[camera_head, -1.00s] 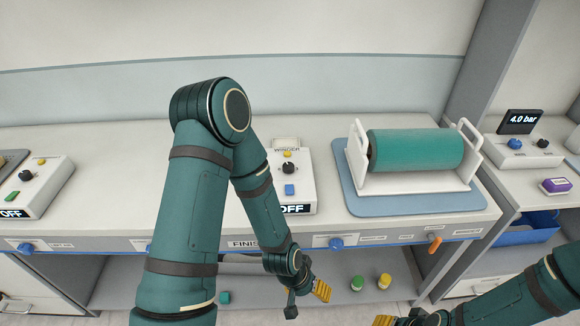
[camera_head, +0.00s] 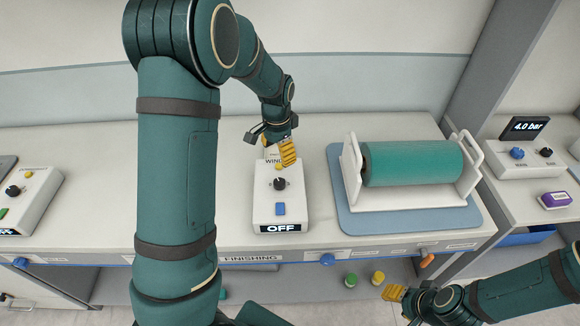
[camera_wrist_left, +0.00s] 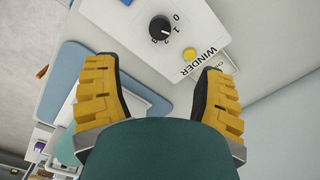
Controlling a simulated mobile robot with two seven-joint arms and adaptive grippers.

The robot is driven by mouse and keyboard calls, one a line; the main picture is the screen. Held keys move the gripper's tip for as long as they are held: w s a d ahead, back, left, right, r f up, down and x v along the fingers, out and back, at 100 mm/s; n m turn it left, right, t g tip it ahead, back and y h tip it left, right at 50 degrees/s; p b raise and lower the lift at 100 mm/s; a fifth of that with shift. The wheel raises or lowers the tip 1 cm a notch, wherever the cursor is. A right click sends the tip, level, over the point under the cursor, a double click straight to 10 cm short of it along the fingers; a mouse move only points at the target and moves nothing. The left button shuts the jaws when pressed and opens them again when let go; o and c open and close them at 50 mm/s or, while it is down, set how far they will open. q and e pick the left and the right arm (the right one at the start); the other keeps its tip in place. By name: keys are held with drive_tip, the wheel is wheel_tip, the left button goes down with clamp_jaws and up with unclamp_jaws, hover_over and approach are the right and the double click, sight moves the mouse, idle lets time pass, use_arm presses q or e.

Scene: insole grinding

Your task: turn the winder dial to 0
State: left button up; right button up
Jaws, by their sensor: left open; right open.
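The winder box (camera_head: 268,207) is white and stands on the bench, with a display reading OFF at its front. Its black winder dial (camera_head: 280,184) sits above a blue button (camera_head: 280,209). In the left wrist view the winder dial (camera_wrist_left: 160,28) shows near the 0 and 1 marks, with a yellow button beside it; I cannot tell exactly where its pointer stands. My left gripper (camera_head: 275,150) is open and empty above the back end of the box, apart from the dial. My right gripper (camera_head: 404,299) is open and empty, low in front of the bench.
A green roll (camera_head: 412,163) lies in a white cradle on a blue mat (camera_head: 400,222), right of the winder. Another control box (camera_head: 40,205) stands at the left. A 4.0 bar display (camera_head: 524,128) stands at the far right. Bench between mat and winder is clear.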

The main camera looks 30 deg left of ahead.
sight(279, 182)
use_arm(q)
wheel_tip(279, 182, down, 14)
drive_tip(key=shift+s+r, duration=0.1)
drive_tip(key=shift+r, duration=0.1)
idle(0.4)
clamp_jaws()
